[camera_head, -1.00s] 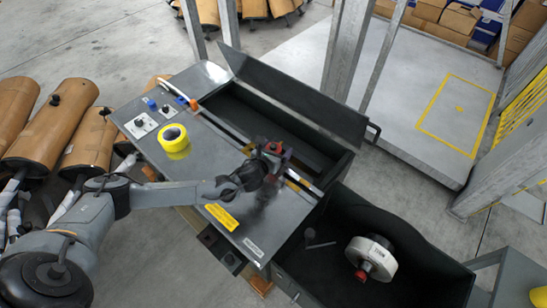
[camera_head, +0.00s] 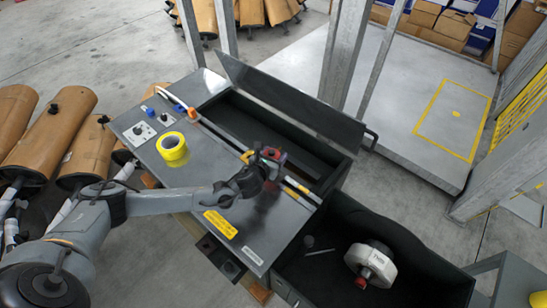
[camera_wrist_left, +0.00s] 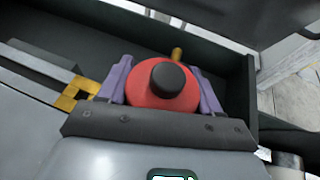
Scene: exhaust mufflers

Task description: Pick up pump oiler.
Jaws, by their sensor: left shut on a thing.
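The pump oiler (camera_wrist_left: 148,92) is red and round with a black cap on top, and a short brass-coloured piece shows behind it in the left wrist view. It sits between the two purple finger pads of my left gripper (camera_wrist_left: 163,86), which is shut on it. In the head view the red oiler (camera_head: 271,153) shows at the end of my left gripper (camera_head: 264,160), over the inner edge of the grey workbench beside its dark trough. I cannot tell how far it is above the surface. My right gripper is not in view.
A dark trough (camera_head: 241,121) with a raised lid (camera_head: 290,92) lies behind. Brown mufflers (camera_head: 50,130) lie at left.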

